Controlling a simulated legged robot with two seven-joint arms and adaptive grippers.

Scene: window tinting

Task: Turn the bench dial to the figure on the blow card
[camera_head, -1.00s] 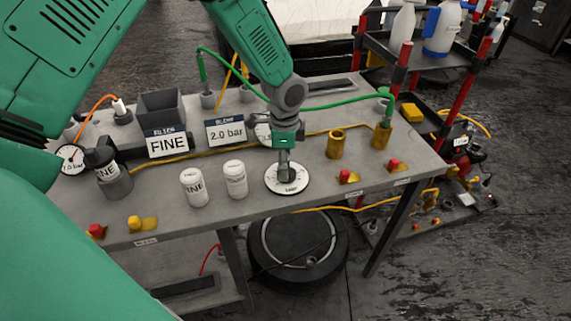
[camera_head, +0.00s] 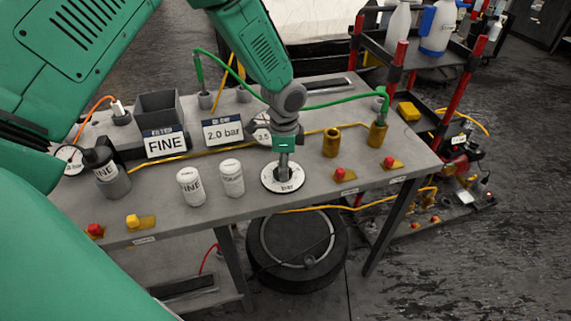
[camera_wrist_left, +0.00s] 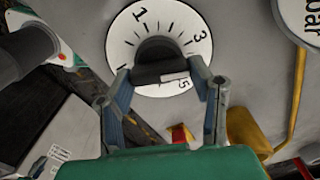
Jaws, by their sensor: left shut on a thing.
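The bench dial (camera_head: 270,184) is a round white disc near the bench's front edge, marked "bar". My left gripper (camera_head: 283,166) is directly above it. In the left wrist view the dial face (camera_wrist_left: 150,22) shows 1, 3 and 5 around a dark knob (camera_wrist_left: 157,52). My left gripper's fingers (camera_wrist_left: 162,84) are shut on this knob, one on each side. A pale strip lies across the knob's near side; the exact setting cannot be told. The blow card (camera_head: 222,132) reads "2.0 bar" and stands behind, left of the gripper. My right gripper is out of view.
A gauge (camera_head: 262,132) stands behind my left wrist, partly hidden. The filter card (camera_head: 166,144) reads "FINE". Two white canisters (camera_head: 191,186) stand left of the dial. Brass cups (camera_head: 331,142) and red buttons (camera_head: 340,174) are to its right. A green hose arches behind.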

